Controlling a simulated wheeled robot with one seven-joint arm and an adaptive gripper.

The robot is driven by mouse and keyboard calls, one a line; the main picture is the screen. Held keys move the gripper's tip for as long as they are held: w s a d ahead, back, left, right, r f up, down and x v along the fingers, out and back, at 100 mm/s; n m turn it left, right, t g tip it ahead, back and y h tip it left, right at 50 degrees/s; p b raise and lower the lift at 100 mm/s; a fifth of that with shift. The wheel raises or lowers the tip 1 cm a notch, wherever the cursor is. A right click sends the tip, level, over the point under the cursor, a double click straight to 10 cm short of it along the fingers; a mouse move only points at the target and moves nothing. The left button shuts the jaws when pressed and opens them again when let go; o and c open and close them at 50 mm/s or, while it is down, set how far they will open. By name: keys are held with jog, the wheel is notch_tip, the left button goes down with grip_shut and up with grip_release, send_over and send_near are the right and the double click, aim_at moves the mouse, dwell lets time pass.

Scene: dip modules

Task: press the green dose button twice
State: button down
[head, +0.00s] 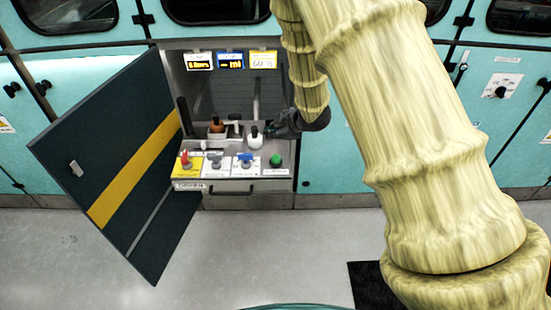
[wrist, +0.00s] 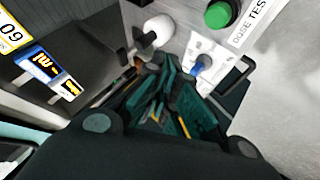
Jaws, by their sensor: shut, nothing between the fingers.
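The green dose button (head: 275,161) is a round green knob on the right part of the grey panel, in the head view. It shows at the top of the wrist view (wrist: 222,13), beside a label reading "DOSE TEST". My gripper (head: 272,130) is behind and above the button in the head view, close to a white round-bodied item (head: 255,138). In the wrist view my gripper's dark and teal fingers (wrist: 160,78) are shut and empty, pointing toward the panel. The green button is apart from the fingers and unobstructed.
Displays (head: 230,61) hang at the alcove's back. A dark open door (head: 125,150) with a yellow stripe bounds the left. The floor in front is clear.

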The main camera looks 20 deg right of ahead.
jog(key=b, duration=0.4)
send_over(274, 158)
notch_tip(274, 158, down, 6)
jog(key=shift+r, duration=0.1)
jog(key=shift+f+b, duration=0.65)
jog(key=shift+f, duration=0.4)
jog(key=shift+f+b, duration=0.35)
jog(key=shift+f, duration=0.7)
dwell(1.4)
dwell(0.3)
jog(key=shift+r+p, duration=0.9)
jog(key=shift+r, duration=0.15)
jog(key=shift+r+p, duration=2)
jog(key=shift+r, duration=0.5)
